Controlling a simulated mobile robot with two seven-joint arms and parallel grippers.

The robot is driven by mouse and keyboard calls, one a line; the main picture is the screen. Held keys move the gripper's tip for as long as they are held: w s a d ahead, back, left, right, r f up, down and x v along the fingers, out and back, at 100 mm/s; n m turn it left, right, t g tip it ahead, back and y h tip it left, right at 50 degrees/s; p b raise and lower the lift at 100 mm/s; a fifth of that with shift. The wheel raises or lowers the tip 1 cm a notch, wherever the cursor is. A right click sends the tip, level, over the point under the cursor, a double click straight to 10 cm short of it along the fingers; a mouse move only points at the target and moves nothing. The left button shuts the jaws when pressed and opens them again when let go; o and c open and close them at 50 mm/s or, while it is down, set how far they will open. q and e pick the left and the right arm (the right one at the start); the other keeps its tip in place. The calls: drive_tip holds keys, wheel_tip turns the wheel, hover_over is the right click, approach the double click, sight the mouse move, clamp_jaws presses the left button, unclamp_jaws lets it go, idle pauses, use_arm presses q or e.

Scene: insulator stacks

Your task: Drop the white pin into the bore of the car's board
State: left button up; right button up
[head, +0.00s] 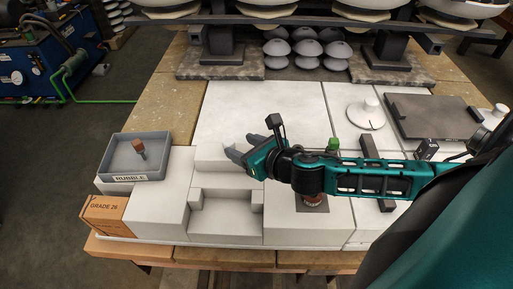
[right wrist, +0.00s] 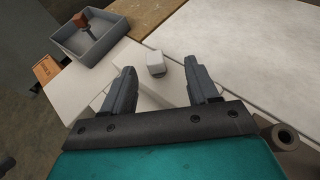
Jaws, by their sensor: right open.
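My right gripper (head: 240,148) is open over the white blocks in the middle of the table, its fingers pointing left. In the right wrist view, a small white piece (right wrist: 155,63), which may be the white pin, stands between the spread fingertips (right wrist: 159,72). It shows clear space to both fingers; whether the fingers are level with it is unclear. In the head view the fingers and wrist largely hide that spot. I cannot make out the bore of the car's board. My left gripper is not in view.
A grey tray marked RUBBLE (head: 117,170) holds a brown piece (head: 138,148). An orange GRADE 26 box (head: 104,215) sits at the front left. A white disc with a knob (head: 367,115) and a dark plate (head: 432,118) lie at right. The large white slab (head: 250,105) behind is bare.

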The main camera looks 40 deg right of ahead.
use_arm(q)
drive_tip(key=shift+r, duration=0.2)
use_arm(e)
drive_tip(key=v, duration=0.5)
drive_tip(key=shift+r, duration=0.1)
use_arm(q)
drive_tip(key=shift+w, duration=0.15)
